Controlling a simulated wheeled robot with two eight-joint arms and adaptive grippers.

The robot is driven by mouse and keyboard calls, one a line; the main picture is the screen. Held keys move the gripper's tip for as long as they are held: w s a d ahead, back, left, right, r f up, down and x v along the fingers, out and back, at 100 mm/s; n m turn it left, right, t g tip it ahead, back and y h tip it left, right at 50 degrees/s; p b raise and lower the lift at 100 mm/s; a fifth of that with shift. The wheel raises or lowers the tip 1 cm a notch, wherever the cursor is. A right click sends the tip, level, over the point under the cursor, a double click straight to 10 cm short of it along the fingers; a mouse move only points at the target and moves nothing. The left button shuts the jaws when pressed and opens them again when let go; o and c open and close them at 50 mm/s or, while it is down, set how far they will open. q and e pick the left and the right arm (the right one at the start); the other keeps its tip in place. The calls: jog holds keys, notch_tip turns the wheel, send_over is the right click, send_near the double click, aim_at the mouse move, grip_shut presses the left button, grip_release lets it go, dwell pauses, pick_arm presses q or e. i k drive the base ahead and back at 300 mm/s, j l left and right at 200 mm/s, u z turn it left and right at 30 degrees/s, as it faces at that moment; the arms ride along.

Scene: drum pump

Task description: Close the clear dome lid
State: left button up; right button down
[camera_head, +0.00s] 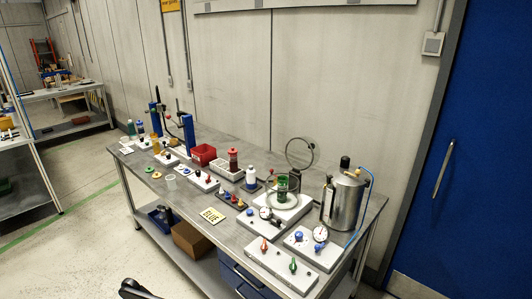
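The clear dome lid (300,153) stands open, tilted up on edge at the back of a white base unit (294,215) on the workbench. A green container (282,184) with a dark top stands on the round plate of that unit, in front of the raised lid. A small dark part (137,290), probably of my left gripper, shows at the bottom edge, far from the lid. Its fingers cannot be made out. My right gripper is not in view.
A metal tank (343,203) with a blue hose stands close right of the lid unit. White boxes with gauges and coloured knobs (280,264) lie in front. A white bottle (251,178) and red bin (203,154) stand to the left. Floor is clear left of the bench.

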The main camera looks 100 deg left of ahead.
aim_at(311, 146)
jog(key=i+j+u, duration=0.2)
jog(key=u, duration=0.2)
jog(key=i+j+u, duration=0.1)
jog(key=i+u, duration=0.85)
jog(key=u, duration=0.2)
jog(key=i+u, duration=0.7)
jog(key=i+l+u, duration=0.35)
jog(key=i, duration=0.15)
jog(key=i+u, duration=0.2)
jog(key=u, duration=0.25)
jog(key=i+l+u, duration=0.15)
jog(key=u, duration=0.25)
jog(key=i+l+u, duration=0.15)
jog(key=u, duration=0.3)
jog(key=i+l+u, duration=0.2)
jog(key=u, duration=0.2)
jog(key=i+l+u, duration=0.1)
jog(key=l+u, duration=0.2)
jog(key=u, duration=0.15)
jog(key=i+l+u, duration=0.25)
jog(key=k+l, duration=0.05)
